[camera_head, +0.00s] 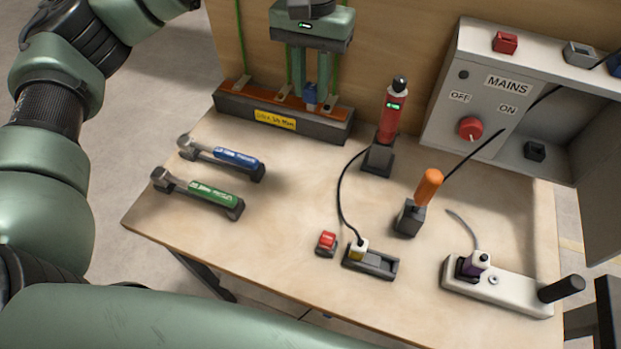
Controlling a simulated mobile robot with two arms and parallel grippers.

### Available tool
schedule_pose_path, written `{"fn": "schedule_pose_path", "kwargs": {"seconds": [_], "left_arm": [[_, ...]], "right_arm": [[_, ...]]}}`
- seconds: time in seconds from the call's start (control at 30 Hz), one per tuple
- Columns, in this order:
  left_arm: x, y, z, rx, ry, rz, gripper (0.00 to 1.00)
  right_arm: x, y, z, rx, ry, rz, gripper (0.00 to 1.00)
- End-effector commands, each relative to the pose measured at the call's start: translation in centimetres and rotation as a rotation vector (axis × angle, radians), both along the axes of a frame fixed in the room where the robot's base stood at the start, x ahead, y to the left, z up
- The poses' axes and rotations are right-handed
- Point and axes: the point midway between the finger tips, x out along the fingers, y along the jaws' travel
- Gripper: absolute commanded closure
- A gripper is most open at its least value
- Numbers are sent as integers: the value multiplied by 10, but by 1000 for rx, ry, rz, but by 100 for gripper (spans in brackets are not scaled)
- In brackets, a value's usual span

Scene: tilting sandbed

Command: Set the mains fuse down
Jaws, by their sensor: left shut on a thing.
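I take this block to be the mains fuse (311,97). It is just above or touching the brown top of a long dark trough (235,108) with a yellow label; I cannot tell which. The fingers partly hide the block. The grey mains box (450,131) at the upper right has a red knob (470,129) between OFF and ON marks. My right gripper is not in view.
Blue-handled (235,158) and green-handled (210,194) tools lie at left. A red canister (390,115), orange-handled tool (429,187), small red block (327,241), dark holder (370,265) with a plug, and white strip (510,293) stand on the wooden table. Its centre is clear.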

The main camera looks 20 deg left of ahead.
Motion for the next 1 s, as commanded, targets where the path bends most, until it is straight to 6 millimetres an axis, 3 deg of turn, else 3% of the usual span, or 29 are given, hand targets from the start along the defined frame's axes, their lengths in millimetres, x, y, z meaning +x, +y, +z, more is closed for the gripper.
{"fn": "schedule_pose_path", "kwargs": {"seconds": [0.03,0.17,0.33,0.47,0.7,1.0], "left_arm": [[5,-4,-3,-4,1,-5,100],[9,-6,-7,-4,8,-8,100],[8,-6,-45,-3,12,-9,100],[7,-5,-80,-2,13,-8,100],[6,-6,-135,-4,10,-9,100],[7,-6,-162,-4,9,-7,100]], "right_arm": [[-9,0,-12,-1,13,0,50],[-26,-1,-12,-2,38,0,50],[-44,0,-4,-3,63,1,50],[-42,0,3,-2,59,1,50],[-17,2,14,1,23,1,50],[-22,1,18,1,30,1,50]]}}
